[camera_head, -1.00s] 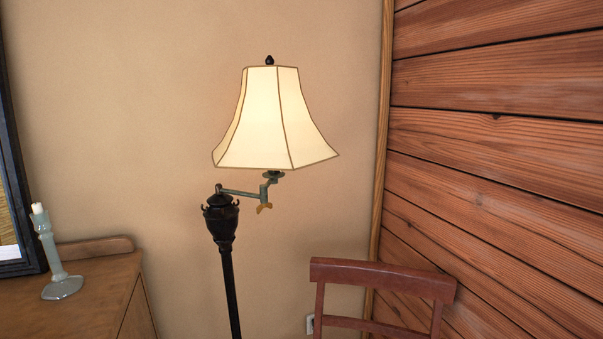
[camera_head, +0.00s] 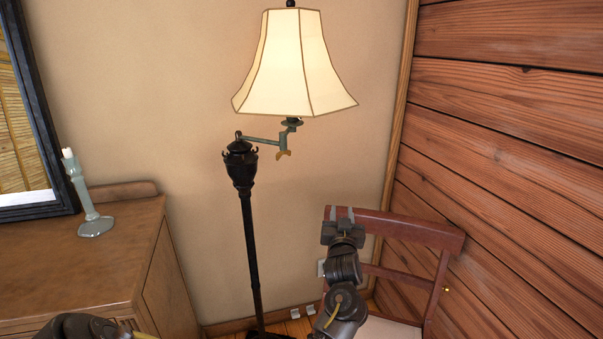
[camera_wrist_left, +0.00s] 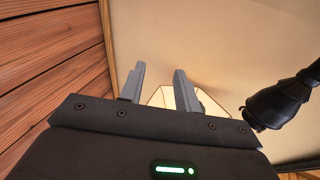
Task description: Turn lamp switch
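The floor lamp has a lit cream shade (camera_head: 295,70) and a dark post (camera_head: 249,240). A small brass-coloured switch (camera_head: 283,155) hangs under the shade at the end of the greenish swing arm (camera_head: 262,140). My left gripper (camera_head: 342,211) points up, below and to the right of the switch in the head view, apart from it. In the left wrist view, its two fingers (camera_wrist_left: 158,90) are spread and empty, with the shade (camera_wrist_left: 160,98) beyond them. The dark urn of the post (camera_wrist_left: 278,104) is at the right there; the switch is hidden. My right gripper is not in view.
A reddish wooden chair (camera_head: 440,235) stands behind my left gripper, near the plank wall (camera_head: 510,130). A wooden dresser (camera_head: 110,255) with a candlestick (camera_head: 82,190) is at the left. Open space lies between the lamp post and the chair.

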